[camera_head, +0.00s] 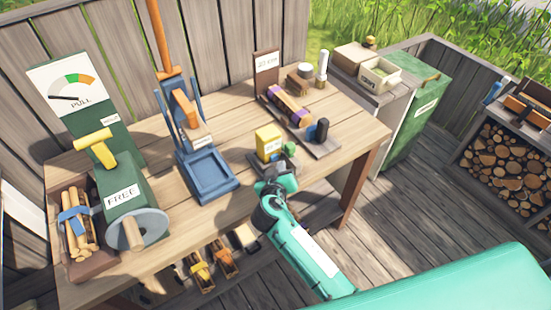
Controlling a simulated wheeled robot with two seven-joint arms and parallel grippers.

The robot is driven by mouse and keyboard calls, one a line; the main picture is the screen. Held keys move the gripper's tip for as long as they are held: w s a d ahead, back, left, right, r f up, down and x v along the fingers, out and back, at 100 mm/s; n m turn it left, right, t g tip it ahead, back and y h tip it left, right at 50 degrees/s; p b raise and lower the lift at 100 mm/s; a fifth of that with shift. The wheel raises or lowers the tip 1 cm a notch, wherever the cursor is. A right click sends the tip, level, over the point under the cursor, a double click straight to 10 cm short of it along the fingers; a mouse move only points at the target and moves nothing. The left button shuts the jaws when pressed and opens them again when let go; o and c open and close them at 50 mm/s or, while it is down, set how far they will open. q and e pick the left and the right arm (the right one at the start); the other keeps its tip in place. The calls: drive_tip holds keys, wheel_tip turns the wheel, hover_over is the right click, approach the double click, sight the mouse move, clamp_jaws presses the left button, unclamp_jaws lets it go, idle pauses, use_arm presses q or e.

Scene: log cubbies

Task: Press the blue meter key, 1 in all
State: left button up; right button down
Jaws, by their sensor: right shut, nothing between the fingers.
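A small yellow meter box (268,140) with a white display stands on a dark base near the front edge of the wooden table (233,217). A green key (290,148) shows at its right side. I cannot make out a blue key; the front of the meter's base is hidden by my right gripper. My right gripper (272,173) is shut and empty, right at the front of the meter; I cannot tell whether it touches. My left gripper is not in view.
A blue log splitter (208,172) stands left of the meter, with a green machine (128,187) further left. A tray with a purple-banded log bundle (289,107) and a dark cylinder (321,129) lies behind right. Bare tabletop lies between splitter and meter.

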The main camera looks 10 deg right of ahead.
drive_tip(key=shift+w, duration=0.1)
drive_tip(key=shift+w+a, duration=0.15)
drive_tip(key=shift+w, duration=0.15)
drive_tip(key=shift+w+a+b, duration=0.25)
drive_tip(key=shift+w+b, duration=0.4)
drive_tip(key=shift+w, duration=0.05)
idle(0.9)
drive_tip(key=shift+s, duration=0.1)
drive_tip(key=shift+s+d, duration=0.2)
drive_tip(key=shift+s, duration=0.3)
drive_tip(key=shift+s+d, duration=0.2)
drive_tip(key=shift+s, duration=0.3)
drive_tip(key=s, duration=0.1)
drive_tip(key=s+d, duration=0.1)
drive_tip(key=s, duration=0.1)
drive_tip(key=s+p, duration=0.1)
drive_tip(key=shift+s+d, duration=0.35)
idle(0.6)
